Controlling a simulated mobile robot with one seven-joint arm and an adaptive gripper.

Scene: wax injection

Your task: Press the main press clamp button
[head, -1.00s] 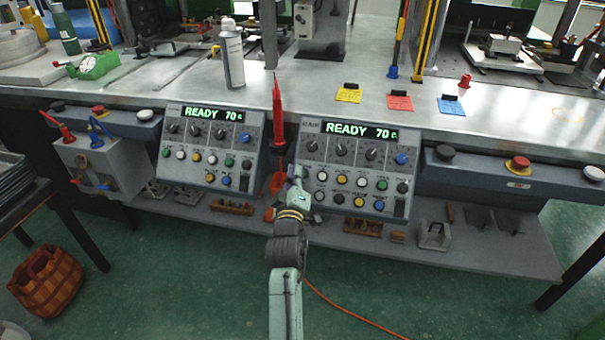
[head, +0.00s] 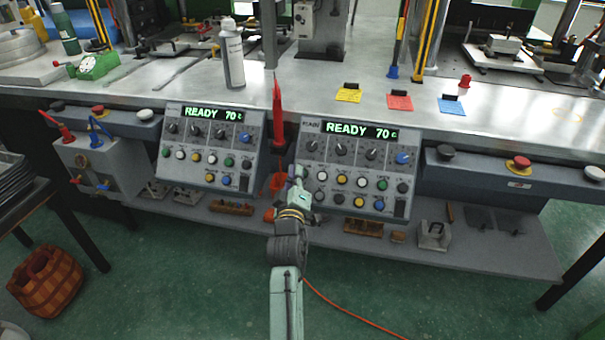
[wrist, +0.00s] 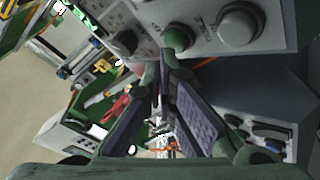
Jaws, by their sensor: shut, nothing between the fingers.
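The main press panel (head: 355,150) is the right-hand of two sloped grey control boxes, with a lit display reading READY 70 C. It has a row of knobs above two rows of coloured buttons (head: 342,179). In the wrist view the closed fingertips (wrist: 174,52) overlap a dark round button (wrist: 179,36); contact cannot be told. A larger grey button (wrist: 240,24) is beside it.
A similar panel (head: 208,148) stands to the left, with a red tool (head: 278,115) between the two boxes. A switch bar with a red button (head: 519,163) is at the right. A lower shelf (head: 480,250) holds small parts.

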